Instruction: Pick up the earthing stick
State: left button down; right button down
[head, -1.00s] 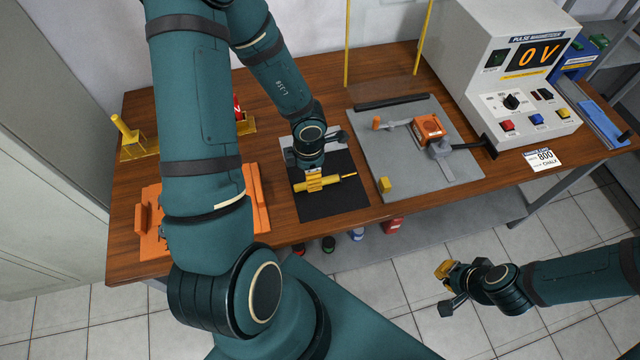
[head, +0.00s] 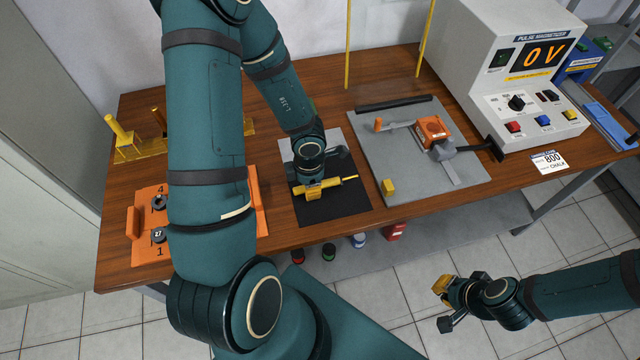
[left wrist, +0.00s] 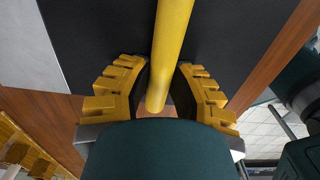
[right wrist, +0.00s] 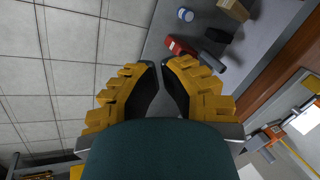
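The yellow earthing stick (head: 342,182) lies on a black mat (head: 335,208) near the front of the table, its thin end to the right. My left gripper (head: 313,190) is over its thicker part. My right gripper (head: 441,285) is away from the table, over the floor at the lower right. Its fingertips (right wrist: 160,68) are almost together with nothing between them.
Left of the mat is an orange board (head: 135,240) with dark round pieces. A yellow stand (head: 130,152) is behind it. Right of the mat, a grey plate (head: 375,165) carries an orange block (head: 432,130) and a small yellow block (head: 388,187). The magnetizer box (head: 480,60) shows 0 V.

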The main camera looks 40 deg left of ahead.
dwell(0.3)
